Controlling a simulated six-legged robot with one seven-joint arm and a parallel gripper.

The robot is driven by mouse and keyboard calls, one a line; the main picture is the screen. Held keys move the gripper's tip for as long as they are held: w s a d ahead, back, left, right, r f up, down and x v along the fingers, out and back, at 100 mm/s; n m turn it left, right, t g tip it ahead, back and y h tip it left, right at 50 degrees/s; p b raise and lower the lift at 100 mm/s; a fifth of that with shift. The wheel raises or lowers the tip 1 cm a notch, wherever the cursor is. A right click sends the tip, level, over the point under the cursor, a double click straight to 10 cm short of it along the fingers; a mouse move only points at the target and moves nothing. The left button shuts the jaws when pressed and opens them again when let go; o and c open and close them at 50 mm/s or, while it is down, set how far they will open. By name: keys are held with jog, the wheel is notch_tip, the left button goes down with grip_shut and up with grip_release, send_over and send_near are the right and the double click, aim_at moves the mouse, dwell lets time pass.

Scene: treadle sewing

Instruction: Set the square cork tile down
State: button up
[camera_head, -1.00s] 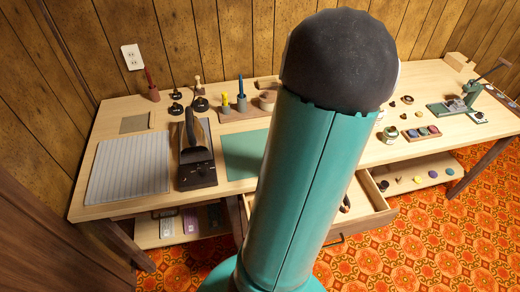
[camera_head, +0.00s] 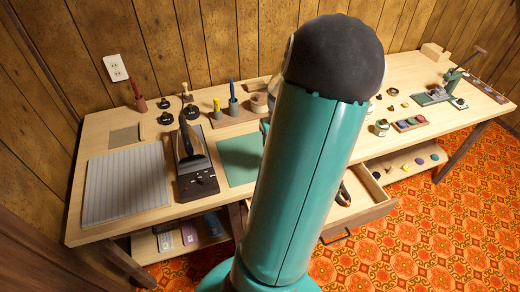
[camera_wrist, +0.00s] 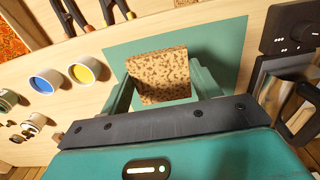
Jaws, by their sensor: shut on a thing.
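The square cork tile (camera_wrist: 160,76), tan with brown flecks, is between the two teal fingers of my gripper (camera_wrist: 164,90) in the wrist view. My gripper is shut on it. The tile is over the green mat (camera_wrist: 220,45); I cannot tell whether it touches the mat. In the head view my arm hides the tile and most of the gripper, and part of the green mat (camera_head: 240,157) shows left of the arm.
A black iron (camera_head: 190,145) stands on its base left of the mat, beside a grey striped pad (camera_head: 125,185). In the wrist view, blue (camera_wrist: 46,80) and yellow (camera_wrist: 84,71) round containers stand left of the mat. An open drawer (camera_head: 360,208) juts from the table front.

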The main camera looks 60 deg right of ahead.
send_over(261, 155)
jog(key=f, duration=0.4)
jog(key=s+f, duration=0.1)
jog(key=f, duration=0.1)
jog(key=shift+a+f, duration=0.2)
jog(key=shift+f, duration=0.2)
jog(key=shift+w+d+f, duration=0.2)
jog(key=shift+w+f, duration=0.1)
jog(key=shift+f, duration=0.1)
jog(key=shift+w+f, duration=0.15)
jog(key=shift+f, duration=1.55)
jog(key=shift+f, duration=0.1)
jog(key=o, duration=0.9)
jog(key=shift+o, duration=0.2)
jog(key=shift+d, duration=0.1)
notch_tip(261, 155, up, 12)
